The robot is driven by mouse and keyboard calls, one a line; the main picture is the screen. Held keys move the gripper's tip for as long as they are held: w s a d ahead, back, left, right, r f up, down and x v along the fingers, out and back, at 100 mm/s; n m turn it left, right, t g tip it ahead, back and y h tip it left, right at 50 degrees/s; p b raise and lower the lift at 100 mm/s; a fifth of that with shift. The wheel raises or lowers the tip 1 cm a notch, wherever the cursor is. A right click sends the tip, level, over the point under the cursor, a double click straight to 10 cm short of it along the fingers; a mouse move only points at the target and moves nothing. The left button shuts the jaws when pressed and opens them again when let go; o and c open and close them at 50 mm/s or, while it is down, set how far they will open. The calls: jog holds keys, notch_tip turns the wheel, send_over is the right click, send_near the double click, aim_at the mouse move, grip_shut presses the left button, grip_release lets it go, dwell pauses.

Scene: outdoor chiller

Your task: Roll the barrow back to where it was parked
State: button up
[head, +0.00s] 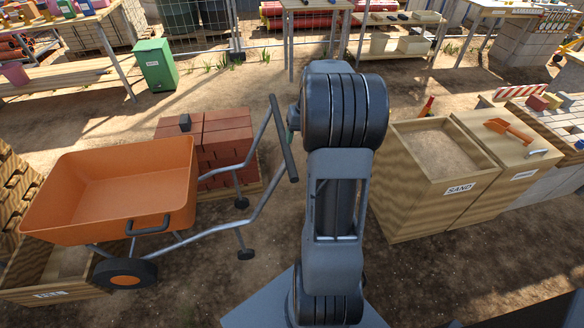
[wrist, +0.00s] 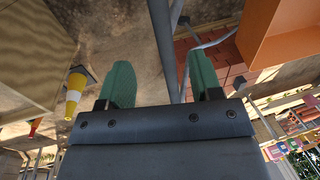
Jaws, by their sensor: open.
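The barrow has an orange tray (head: 120,185), grey tube legs and frame, and a dark wheel (head: 125,273). Its dark handle bar (head: 283,137) rises at the right end of the frame, close beside my arm. In the wrist view the orange tray (wrist: 280,30) is at the upper right. My gripper (wrist: 160,78) is open, with its two green fingers apart. A grey bar of the barrow (wrist: 166,45) shows between the fingers; I cannot tell whether it touches either one. In the head view my arm hides most of the gripper.
A stack of red bricks (head: 222,150) stands just behind the barrow. A wooden sand box (head: 412,190) stands to the right of my arm. A wooden crate (head: 50,294) is beside the wheel. A yellow and white cone (wrist: 75,90) shows in the wrist view. Bare dirt lies between barrow and sand box.

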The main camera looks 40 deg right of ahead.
aim_at(292, 165)
jog(key=f, duration=0.4)
jog(key=a+f, duration=0.1)
jog(key=f, duration=0.3)
jog(key=w+a+f, duration=0.1)
jog(key=f, duration=0.3)
jog(key=shift+a+f, duration=0.15)
jog(key=shift+f, duration=0.25)
grip_shut()
